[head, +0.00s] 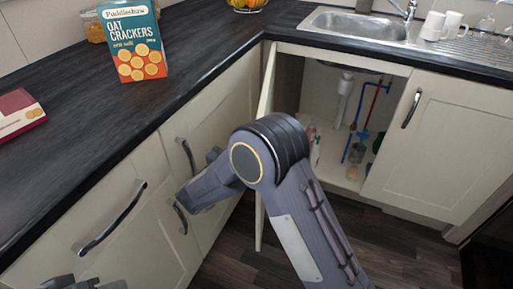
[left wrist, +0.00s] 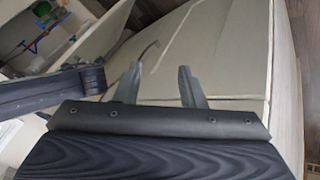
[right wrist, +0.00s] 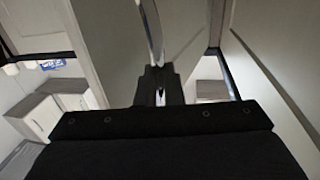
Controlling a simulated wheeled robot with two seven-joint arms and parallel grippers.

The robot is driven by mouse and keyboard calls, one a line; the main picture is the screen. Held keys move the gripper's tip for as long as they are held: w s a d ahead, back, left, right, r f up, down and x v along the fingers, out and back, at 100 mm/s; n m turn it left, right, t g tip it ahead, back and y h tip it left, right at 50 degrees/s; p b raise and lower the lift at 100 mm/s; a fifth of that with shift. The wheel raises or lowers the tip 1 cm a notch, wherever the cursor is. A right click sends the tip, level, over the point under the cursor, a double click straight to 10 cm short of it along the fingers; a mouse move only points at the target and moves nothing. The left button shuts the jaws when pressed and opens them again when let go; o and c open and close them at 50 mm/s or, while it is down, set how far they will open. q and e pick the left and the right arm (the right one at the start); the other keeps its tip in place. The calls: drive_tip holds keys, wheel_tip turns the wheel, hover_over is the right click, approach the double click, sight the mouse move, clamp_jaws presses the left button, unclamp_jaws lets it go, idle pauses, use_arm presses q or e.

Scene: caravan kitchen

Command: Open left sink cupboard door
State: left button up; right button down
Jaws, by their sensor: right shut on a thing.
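The left sink cupboard door (head: 265,130) stands swung open at the left of the sink cupboard opening, seen nearly edge-on. In the right wrist view my fingers (right wrist: 160,88) are shut on the handle (right wrist: 152,32), between pale panels. I cannot tell for sure which door this handle belongs to. My left gripper shows partly at the bottom left of the head view (head: 85,284). In the left wrist view its fingers (left wrist: 160,85) are apart, with a curved handle (left wrist: 147,50) beyond them, apparently untouched.
The sink cupboard interior (head: 340,120) shows pipes and bottles. The right sink cupboard door (head: 445,150) is closed. A long handle (head: 112,220) juts from the left units.

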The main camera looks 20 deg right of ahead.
drive_tip(key=shift+w+a+r+m+g+h, duration=0.2)
drive_tip(key=shift+w+a+m+g+h, duration=0.1)
drive_tip(key=shift+w+a+h, duration=0.25)
drive_tip(key=shift+w+d, duration=0.1)
drive_tip(key=c, duration=1.6)
unclamp_jaws()
drive_tip(key=shift+f+y, duration=0.15)
drive_tip(key=shift+y, duration=0.1)
drive_tip(key=p+v, duration=0.1)
drive_tip(key=v, duration=0.7)
